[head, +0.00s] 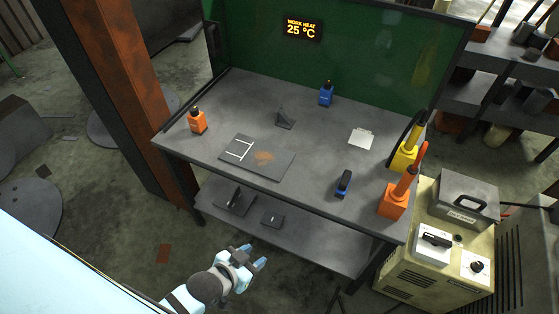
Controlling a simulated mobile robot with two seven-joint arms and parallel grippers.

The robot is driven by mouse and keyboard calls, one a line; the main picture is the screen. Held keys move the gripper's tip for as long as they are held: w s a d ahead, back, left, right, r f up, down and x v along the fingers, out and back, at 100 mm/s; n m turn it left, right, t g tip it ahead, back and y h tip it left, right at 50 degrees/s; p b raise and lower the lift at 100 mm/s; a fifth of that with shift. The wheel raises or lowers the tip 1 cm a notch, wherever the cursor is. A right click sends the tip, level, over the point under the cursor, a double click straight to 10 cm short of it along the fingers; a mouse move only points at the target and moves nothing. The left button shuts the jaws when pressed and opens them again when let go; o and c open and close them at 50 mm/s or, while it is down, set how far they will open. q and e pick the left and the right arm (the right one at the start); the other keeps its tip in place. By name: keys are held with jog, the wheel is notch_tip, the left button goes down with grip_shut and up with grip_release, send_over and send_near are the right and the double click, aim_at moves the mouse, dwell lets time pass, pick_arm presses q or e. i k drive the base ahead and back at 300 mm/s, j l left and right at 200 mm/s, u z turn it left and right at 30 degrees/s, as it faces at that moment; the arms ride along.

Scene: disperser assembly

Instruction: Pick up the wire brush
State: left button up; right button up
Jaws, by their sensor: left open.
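My left gripper (254,257) is open and empty. It is in front of the bench, low in the picture and to the left of the tool, well apart from it. My right gripper is out of view.
Yellow (405,154) and orange (394,199) holders stand at right. A lower shelf (310,243) juts below.

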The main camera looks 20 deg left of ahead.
aim_at(344, 185)
jog(key=i+l+u, duration=0.2)
jog(key=l, duration=0.15)
jog(key=i+l+u, duration=0.15)
jog(key=l, duration=0.2)
jog(key=i+l+u, duration=0.2)
jog(key=l, duration=0.15)
jog(key=i+l+u, duration=0.2)
jog(key=l, duration=0.2)
jog(key=k, duration=0.05)
